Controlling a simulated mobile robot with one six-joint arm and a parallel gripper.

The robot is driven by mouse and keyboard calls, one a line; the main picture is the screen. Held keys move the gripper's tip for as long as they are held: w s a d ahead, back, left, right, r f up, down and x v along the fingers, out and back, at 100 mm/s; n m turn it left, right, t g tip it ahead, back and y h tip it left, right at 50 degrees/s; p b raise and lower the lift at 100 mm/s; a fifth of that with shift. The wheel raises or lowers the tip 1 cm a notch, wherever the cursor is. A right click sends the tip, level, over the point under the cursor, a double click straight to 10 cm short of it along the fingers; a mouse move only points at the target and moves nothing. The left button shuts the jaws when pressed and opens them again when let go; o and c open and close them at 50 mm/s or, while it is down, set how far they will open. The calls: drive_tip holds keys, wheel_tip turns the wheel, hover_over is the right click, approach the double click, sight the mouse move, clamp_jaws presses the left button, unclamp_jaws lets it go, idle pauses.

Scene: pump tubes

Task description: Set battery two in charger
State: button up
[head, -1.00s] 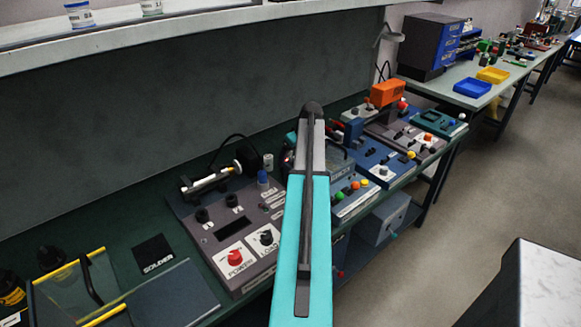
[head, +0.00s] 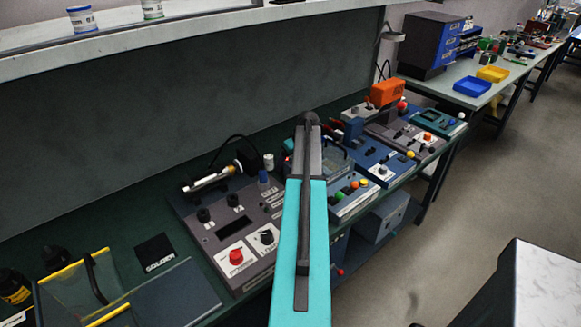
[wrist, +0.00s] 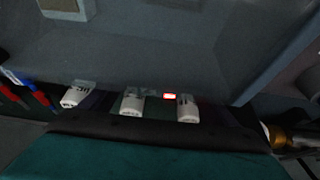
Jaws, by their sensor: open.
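My arm reaches over the bench in the head view, with the dark wrist end of my gripper (head: 308,122) above a clear-fronted box with a dark handle, probably the charger (head: 334,160). My fingertips are hidden and nothing held is seen. The wrist view looks closely at a blue-grey panel (wrist: 150,45). Below it show three white cylinders with dark print, likely batteries: left (wrist: 75,97), middle (wrist: 132,102) and right (wrist: 187,108). A red light glows between the middle and right ones. I cannot read which is battery two.
A grey panel with power and load knobs (head: 235,240) lies left of my arm. A white cylinder (head: 268,160) stands behind it. Blue and grey units with coloured knobs (head: 380,165) crowd the right side. A shelf (head: 200,40) overhangs the back. A brassy object (wrist: 290,138) is at right.

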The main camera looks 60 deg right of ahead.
drive_tip(key=shift+c, duration=0.2)
drive_tip(key=c, duration=1.5)
drive_tip(key=shift+r, duration=0.1)
wheel_tip(320, 180, up, 18)
drive_tip(key=b, duration=0.4)
